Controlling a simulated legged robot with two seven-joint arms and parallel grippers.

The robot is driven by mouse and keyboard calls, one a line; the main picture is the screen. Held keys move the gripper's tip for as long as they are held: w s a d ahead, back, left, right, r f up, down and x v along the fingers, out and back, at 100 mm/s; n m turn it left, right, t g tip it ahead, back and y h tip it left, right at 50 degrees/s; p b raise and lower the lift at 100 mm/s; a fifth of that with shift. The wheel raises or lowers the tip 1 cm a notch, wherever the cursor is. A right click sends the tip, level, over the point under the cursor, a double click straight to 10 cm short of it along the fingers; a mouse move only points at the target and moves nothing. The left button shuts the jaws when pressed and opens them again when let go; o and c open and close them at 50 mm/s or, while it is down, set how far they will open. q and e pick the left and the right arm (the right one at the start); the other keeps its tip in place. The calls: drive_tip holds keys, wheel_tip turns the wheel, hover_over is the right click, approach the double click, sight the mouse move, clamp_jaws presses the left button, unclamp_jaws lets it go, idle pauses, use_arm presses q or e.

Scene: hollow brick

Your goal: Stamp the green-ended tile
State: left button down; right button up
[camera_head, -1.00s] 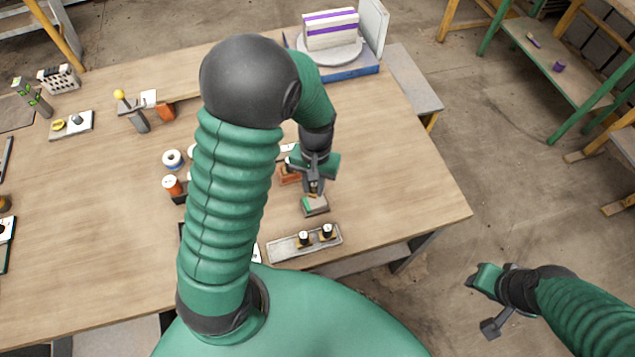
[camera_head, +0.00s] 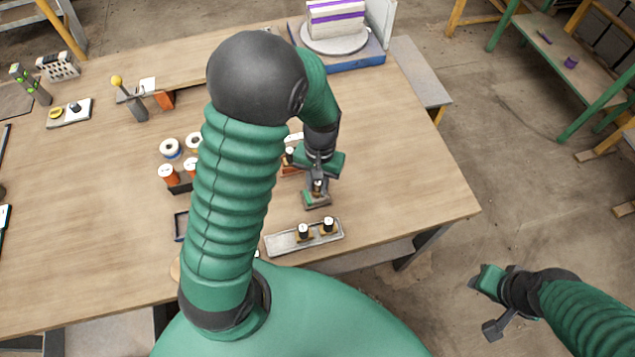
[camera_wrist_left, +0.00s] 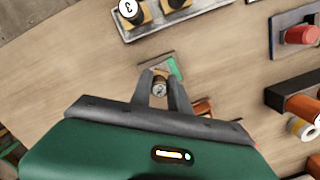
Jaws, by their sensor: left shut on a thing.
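The green-ended tile (camera_head: 317,204) lies on the table, a small grey block with a green left end in the head view. It also shows in the left wrist view (camera_wrist_left: 178,66), just past the fingertips. My left gripper (camera_head: 318,186) is shut on a small stamp (camera_wrist_left: 160,87), a dark piece with a pale round marked top. The stamp is upright over the tile and hides part of it. I cannot tell whether its underside touches the tile. My right gripper (camera_head: 492,304) hangs off the table at the lower right, with no held thing visible; its finger gap is unclear.
A grey tray (camera_head: 283,243) with two white-topped stamps stands in front of the tile. An orange block (camera_head: 291,169) is close behind the gripper. Spools and orange pieces (camera_head: 168,172) stand left of my arm. The table's right side is clear.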

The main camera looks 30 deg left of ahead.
use_arm(q)
drive_tip(key=shift+d+f, duration=0.1)
drive_tip(key=shift+f, duration=0.35)
idle(0.3)
idle(1.2)
wheel_tip(320, 180, up, 7)
drive_tip(key=p, duration=0.7)
drive_tip(key=shift+r, duration=0.1)
idle(0.5)
